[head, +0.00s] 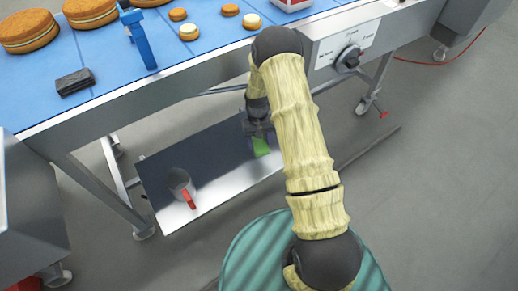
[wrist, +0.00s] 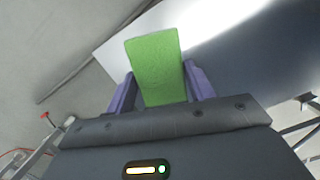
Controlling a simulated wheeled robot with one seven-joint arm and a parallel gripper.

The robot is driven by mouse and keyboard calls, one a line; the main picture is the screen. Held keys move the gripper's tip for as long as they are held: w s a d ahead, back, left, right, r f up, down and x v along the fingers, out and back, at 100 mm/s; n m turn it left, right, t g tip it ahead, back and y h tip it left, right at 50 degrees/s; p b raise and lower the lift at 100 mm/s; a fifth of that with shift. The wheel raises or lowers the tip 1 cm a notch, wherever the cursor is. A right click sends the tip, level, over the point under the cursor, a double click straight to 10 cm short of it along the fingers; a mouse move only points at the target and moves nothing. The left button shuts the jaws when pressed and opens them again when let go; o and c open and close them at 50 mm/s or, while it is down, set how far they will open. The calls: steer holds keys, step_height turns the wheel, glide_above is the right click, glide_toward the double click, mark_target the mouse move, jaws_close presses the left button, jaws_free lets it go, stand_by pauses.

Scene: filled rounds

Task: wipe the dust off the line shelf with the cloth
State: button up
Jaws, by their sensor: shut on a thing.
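The green cloth (wrist: 155,62) is between the two purple fingers of my gripper (wrist: 159,88) in the wrist view. My gripper (head: 259,133) is shut on it, low over the line shelf (head: 220,187) under the conveyor table. In the head view the cloth (head: 261,147) shows partly below the gripper, at the right part of the shelf; my arm hides the shelf's right end. I cannot tell whether the cloth touches the surface. The shelf is dark at the back and bright along the front; dust cannot be told from shading.
The blue conveyor (head: 105,82) above carries filled rounds, a dark block (head: 75,82) and a blue upright part (head: 139,40). A metal table leg (head: 100,190) stands left of the shelf.

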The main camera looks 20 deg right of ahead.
steer(key=f, duration=0.3)
steer(key=shift+d+f, duration=0.15)
steer(key=shift+d, duration=0.05)
steer(key=shift+a, duration=0.15)
steer(key=shift+f+b, duration=0.15)
steer(key=shift+b, duration=0.15)
